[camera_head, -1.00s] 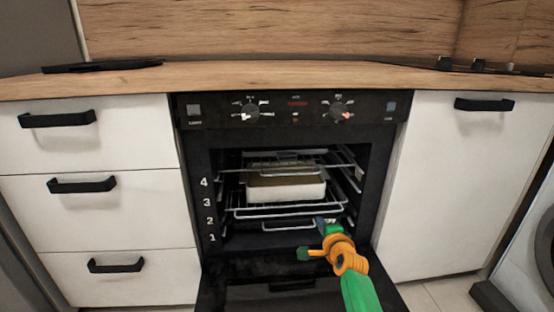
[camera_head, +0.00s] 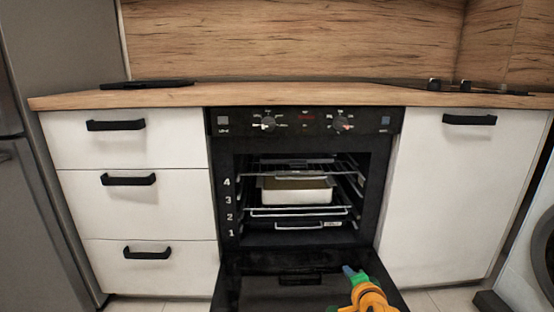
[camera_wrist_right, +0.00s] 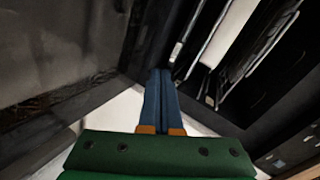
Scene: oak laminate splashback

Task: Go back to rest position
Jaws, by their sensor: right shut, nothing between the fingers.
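My right gripper (camera_head: 352,273) is at the bottom of the head view, over the lowered oven door (camera_head: 255,290), apart from the racks. Its two blue fingers (camera_wrist_right: 160,100) lie together in the right wrist view, with nothing between them. The oven (camera_head: 240,165) stands open. A white rectangular dish (camera_head: 296,193) sits on a wire rack inside it. My left gripper does not show in the head view.
White drawers (camera_head: 135,218) with black handles are left of the oven, and a white cabinet (camera_head: 450,200) is right. A wooden worktop (camera_head: 290,94) runs above. A fridge (camera_head: 35,200) stands at far left, a white appliance (camera_head: 535,250) at far right.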

